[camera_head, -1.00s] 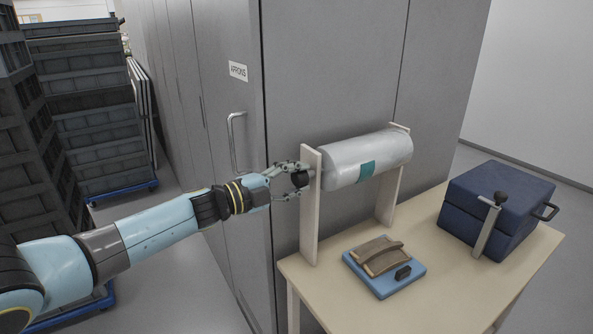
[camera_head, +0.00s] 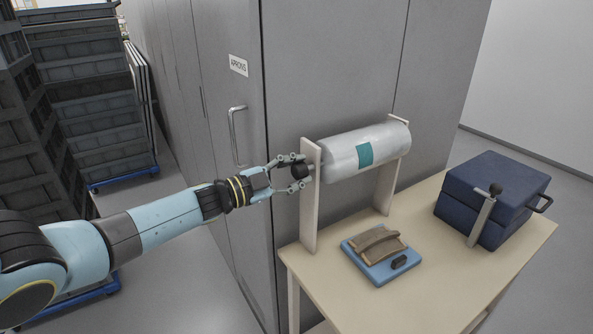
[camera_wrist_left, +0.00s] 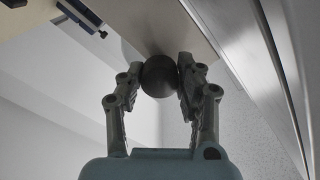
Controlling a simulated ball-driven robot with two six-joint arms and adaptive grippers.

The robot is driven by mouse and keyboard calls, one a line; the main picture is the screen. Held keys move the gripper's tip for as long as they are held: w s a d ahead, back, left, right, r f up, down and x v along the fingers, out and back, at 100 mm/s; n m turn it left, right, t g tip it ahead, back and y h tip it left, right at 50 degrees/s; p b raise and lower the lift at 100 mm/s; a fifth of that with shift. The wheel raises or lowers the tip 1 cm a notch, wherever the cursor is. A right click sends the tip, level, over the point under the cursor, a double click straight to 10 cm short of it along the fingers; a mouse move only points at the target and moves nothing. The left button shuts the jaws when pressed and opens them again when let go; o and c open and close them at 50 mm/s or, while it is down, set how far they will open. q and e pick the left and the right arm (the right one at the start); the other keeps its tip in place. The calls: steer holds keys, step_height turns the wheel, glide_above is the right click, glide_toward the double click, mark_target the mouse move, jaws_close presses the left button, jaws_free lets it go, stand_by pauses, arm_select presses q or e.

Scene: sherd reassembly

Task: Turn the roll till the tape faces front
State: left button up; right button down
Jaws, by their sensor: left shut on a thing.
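The roll (camera_head: 343,155) is a pale grey, shiny cylinder lying level between two upright wooden posts. The tape is a small teal patch (camera_head: 365,154) on the roll's side facing me, around mid-height. A round black knob (camera_head: 300,171) sits at the roll's left end, outside the left post (camera_head: 310,215). My left gripper (camera_head: 298,172) is shut on the black knob, one finger on each side. In the left wrist view the knob (camera_wrist_left: 159,76) sits between both fingertips. My right gripper is not in view.
A wooden table (camera_head: 355,300) bears the stand. On it lie a blue pad (camera_head: 372,272) with curved brown sherds (camera_head: 378,246) and a dark blue case (camera_head: 495,190) with a lever. A grey cabinet (camera_head: 330,70) stands close behind. Stacked dark crates (camera_head: 85,90) are at left.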

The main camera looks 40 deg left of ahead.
arm_select(q)
steer(key=shift+f, duration=0.1)
steer(key=o, duration=1.2)
steer(key=shift+c, duration=0.2)
steer(key=shift+s+a, duration=0.1)
steer(key=shift+s, duration=0.1)
steer(key=v, duration=1.1)
steer(key=shift+s+a, duration=0.15)
steer(key=shift+s, duration=0.15)
